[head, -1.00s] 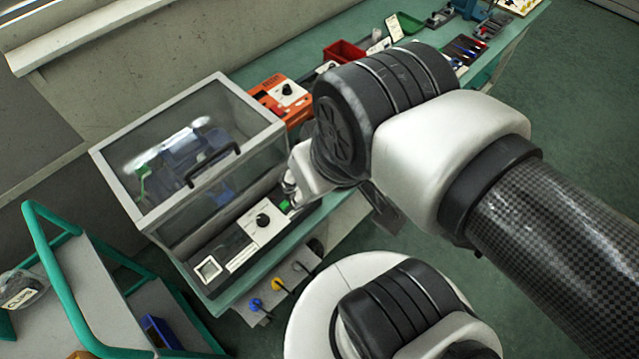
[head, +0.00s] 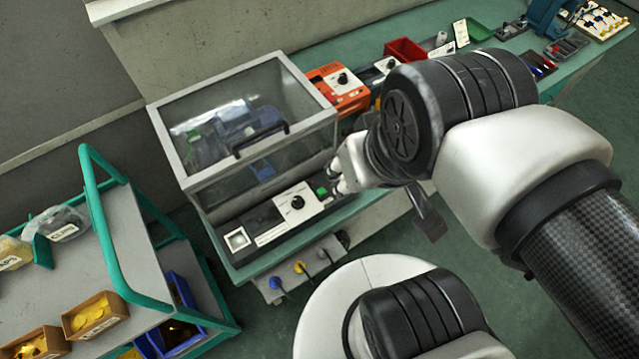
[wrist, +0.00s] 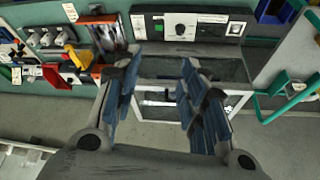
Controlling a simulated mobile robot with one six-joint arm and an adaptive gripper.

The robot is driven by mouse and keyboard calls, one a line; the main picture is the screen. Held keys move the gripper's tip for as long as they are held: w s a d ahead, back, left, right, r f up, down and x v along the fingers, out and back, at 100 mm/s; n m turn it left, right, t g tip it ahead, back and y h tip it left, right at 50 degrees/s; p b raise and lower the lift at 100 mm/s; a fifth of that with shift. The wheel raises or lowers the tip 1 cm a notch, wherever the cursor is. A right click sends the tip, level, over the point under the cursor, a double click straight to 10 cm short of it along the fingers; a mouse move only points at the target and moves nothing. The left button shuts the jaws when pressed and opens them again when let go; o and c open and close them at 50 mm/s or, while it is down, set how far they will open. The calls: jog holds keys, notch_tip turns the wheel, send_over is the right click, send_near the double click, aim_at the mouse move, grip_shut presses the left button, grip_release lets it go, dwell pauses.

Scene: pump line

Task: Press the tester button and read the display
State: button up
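The tester's dark front panel (head: 262,222) lies below a clear-lidded case (head: 245,135). No reading is legible on the display.
An orange device (head: 340,90) and a red bin (head: 405,50) stand farther along the green bench. Blue and yellow knobs (head: 299,267) stick out from the bench front. A green-framed trolley (head: 120,240) with boxes stands at left. Bare floor shows at right.

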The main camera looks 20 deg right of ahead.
grip_shut()
dwell(1.4)
